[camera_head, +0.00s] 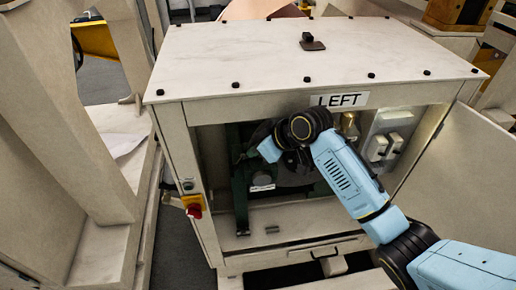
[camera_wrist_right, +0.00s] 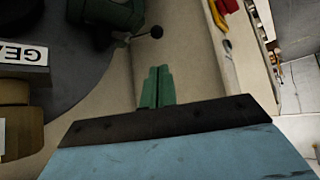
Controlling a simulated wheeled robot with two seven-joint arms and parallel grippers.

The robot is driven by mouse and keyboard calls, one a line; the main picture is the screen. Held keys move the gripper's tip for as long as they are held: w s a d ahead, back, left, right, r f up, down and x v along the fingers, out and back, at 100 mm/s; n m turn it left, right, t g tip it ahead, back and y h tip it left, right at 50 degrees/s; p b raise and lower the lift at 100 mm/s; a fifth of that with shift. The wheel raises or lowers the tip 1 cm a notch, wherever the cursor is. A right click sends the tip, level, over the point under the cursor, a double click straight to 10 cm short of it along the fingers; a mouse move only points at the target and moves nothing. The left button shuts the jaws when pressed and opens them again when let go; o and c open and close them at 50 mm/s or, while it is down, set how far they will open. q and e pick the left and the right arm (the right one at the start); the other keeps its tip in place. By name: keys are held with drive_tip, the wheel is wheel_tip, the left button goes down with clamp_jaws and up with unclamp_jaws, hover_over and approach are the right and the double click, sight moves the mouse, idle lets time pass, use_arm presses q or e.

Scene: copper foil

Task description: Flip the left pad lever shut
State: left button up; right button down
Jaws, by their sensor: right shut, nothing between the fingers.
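A thin lever with a black ball knob (camera_wrist_right: 156,32) sticks out of a green housing (camera_wrist_right: 118,12) at the top of the right wrist view. I take it to be the pad lever. My right gripper (camera_wrist_right: 157,72) is shut and empty, its green fingertips a short way below the knob in that picture and apparently apart from it. In the head view my right arm reaches into the open cabinet (camera_head: 300,88) under the LEFT sign (camera_head: 339,100). The arm hides part of the dark green machine (camera_head: 241,190) there, and I cannot pick out the lever. My left gripper is out of view.
The cabinet's side post carries a red knob on a yellow plate (camera_head: 194,207). An open door panel (camera_head: 458,165) stands at the right. White switch boxes (camera_head: 385,147) are on the inner right wall. A partly cut-off label (camera_wrist_right: 24,52) sits left in the wrist view.

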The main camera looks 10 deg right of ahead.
drive_tip(key=shift+s+d+r, duration=0.25)
drive_tip(key=shift+r, duration=0.1)
drive_tip(key=s+d+f+m+h+b, duration=0.1)
drive_tip(key=s+d+f+m+b, duration=0.15)
drive_tip(key=f, duration=0.95)
drive_tip(key=s+d+f+m+h+b, duration=0.1)
drive_tip(key=s+d+f+m+b, duration=0.15)
drive_tip(key=f, duration=1.05)
drive_tip(key=s+d+f+m+g+h+b, duration=0.15)
drive_tip(key=s+f, duration=0.25)
drive_tip(key=f, duration=0.4)
drive_tip(key=s+d+f+h+b, duration=0.1)
drive_tip(key=s+d+f, duration=0.2)
drive_tip(key=s+f, duration=0.35)
drive_tip(key=s+d+f+g+b, duration=0.1)
drive_tip(key=s+f, duration=0.6)
drive_tip(key=s, duration=0.4)
drive_tip(key=s+d+f+g+h+b, duration=0.1)
drive_tip(key=s+d+f+b, duration=0.1)
drive_tip(key=s+f, duration=0.6)
drive_tip(key=s+d+f+g+h+b, duration=0.1)
drive_tip(key=s+f, duration=0.6)
drive_tip(key=s, duration=0.8)
drive_tip(key=shift+s+d+f+m+b, duration=0.2)
drive_tip(key=shift+s+d+m+b, duration=0.15)
drive_tip(key=shift+d+b, duration=0.2)
